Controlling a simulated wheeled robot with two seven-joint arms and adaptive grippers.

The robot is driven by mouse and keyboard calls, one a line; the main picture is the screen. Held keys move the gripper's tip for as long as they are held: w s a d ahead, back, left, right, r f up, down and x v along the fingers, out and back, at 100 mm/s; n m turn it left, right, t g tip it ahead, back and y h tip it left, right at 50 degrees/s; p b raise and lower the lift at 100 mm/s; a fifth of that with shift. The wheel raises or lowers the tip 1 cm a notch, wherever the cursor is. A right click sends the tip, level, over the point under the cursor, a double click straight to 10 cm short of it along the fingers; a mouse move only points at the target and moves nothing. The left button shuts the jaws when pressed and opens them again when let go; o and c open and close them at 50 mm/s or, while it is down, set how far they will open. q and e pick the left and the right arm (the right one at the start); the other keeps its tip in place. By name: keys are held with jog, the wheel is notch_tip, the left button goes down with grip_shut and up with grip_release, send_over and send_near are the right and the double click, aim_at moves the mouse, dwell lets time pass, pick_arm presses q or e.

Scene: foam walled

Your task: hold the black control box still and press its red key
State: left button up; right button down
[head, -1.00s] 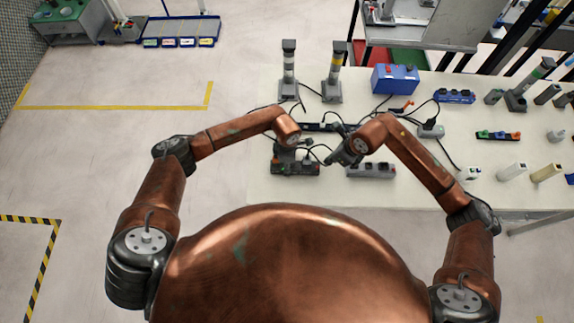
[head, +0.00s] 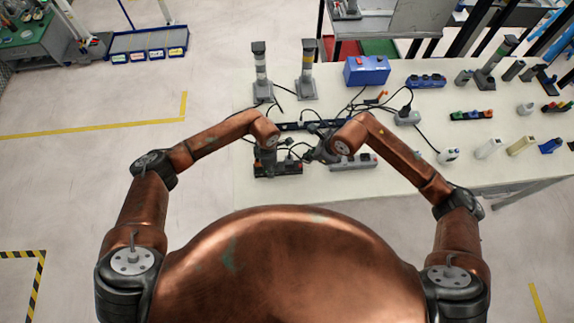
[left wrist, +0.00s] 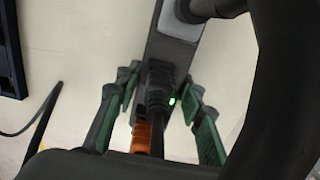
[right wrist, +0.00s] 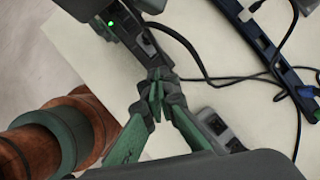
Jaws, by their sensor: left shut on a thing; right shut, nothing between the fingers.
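The black control box (head: 278,170) is at the near left part of the white table. My left gripper (head: 266,158) is shut on it from above; in the left wrist view, the fingers (left wrist: 157,110) flank a dark body with a lit green lamp and an orange part (left wrist: 142,135). The red key cannot be told apart clearly. My right gripper (head: 318,152) is to the right of the box, shut and empty. In the right wrist view, its closed fingertips (right wrist: 155,90) are close to the box's end (right wrist: 147,42); contact cannot be told.
A grey socket strip (head: 355,162) lies to the right of the box. Black cables and a dark strip (head: 312,126) lie behind. Two signal towers (head: 260,75) and a blue case (head: 367,70) stand further back. Bare table shows towards the front right.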

aim_at(300, 166)
jog(key=n+t, duration=0.1)
jog(key=a+r+n+t+y, duration=0.1)
jog(key=n, duration=0.1)
jog(key=w+a+n+t+y, duration=0.1)
jog(key=shift+r+n, duration=0.3)
jog(key=shift+r, duration=0.1)
jog(key=shift+f, duration=4.4)
jog(key=shift+f, duration=0.1)
jog(key=shift+s+f, duration=0.1)
jog(key=shift+f, duration=0.2)
